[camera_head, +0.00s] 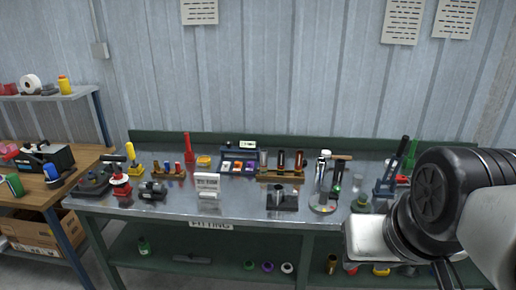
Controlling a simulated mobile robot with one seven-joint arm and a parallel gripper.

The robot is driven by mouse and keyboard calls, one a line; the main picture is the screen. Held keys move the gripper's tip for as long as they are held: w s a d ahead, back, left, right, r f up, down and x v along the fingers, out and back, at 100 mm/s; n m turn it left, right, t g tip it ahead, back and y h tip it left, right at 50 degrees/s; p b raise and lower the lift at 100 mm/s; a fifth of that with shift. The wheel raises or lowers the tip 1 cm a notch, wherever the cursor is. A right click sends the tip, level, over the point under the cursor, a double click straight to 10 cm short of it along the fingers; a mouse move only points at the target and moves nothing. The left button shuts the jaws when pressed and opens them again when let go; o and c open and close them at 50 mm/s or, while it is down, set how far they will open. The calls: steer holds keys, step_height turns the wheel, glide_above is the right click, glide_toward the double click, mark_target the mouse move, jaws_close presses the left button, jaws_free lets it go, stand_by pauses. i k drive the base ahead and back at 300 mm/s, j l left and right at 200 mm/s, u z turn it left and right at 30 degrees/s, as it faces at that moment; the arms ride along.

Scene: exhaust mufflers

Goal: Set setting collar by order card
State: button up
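A small white card (207,185) with dark print stands upright near the middle front of the bench; its text is too small to read. It may be the order card. A round grey disc with coloured marks (323,204) lies at the bench front, right of the middle. It may bear the setting collar, but I cannot tell. My arm enters from the right and covers the bench's right end. My gripper's fingers do not show.
The metal bench (240,205) holds a dark block with a cylinder (283,198), a rack of dark tubes (280,170), a red bottle (188,148) and a black-handled press (390,170). A wooden table (50,195) stands left.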

mark_target(119, 176)
steer(key=u, duration=1.5)
steer(key=i+u, duration=0.25)
steer(key=i, duration=2)
